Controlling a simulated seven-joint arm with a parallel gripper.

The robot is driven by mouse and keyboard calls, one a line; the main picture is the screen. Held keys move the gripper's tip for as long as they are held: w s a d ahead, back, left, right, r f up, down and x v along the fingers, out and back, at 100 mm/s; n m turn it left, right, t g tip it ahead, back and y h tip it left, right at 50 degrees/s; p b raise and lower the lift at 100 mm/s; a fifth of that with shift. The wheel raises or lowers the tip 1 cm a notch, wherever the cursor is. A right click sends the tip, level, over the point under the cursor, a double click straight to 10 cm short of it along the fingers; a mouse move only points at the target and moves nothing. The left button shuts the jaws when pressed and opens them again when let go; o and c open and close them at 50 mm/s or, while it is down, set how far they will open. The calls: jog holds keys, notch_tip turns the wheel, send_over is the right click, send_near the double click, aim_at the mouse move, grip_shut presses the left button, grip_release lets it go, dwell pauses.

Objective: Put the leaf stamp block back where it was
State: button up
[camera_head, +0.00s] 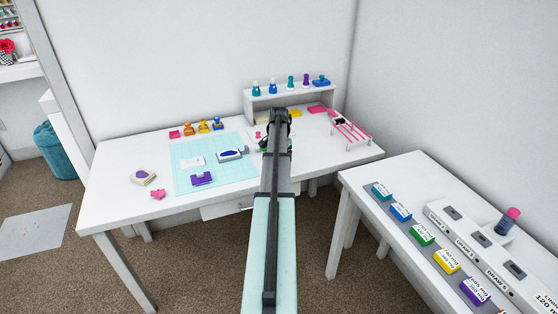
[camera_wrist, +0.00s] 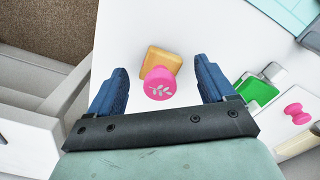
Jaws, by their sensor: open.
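The leaf stamp block (camera_wrist: 160,78) shows in the wrist view, with a wooden base and a round pink knob bearing a white leaf print. It stands on the white table (camera_wrist: 190,30) between my two fingers, with a gap on both sides. My gripper (camera_wrist: 160,66) is open and empty around it. In the head view my gripper (camera_head: 277,118) is over the right half of the table, and my arm hides the block there.
A green ink pad (camera_wrist: 258,92) and a pink-knobbed item (camera_wrist: 295,112) lie right of my gripper in the wrist view. The head view shows a teal cutting mat (camera_head: 185,180), a small shelf (camera_head: 255,103) with bottles, and a pink wire rack (camera_head: 350,132).

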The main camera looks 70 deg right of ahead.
notch_tip(320, 180, up, 12)
dwell(0.5)
jog(key=shift+w, duration=0.15)
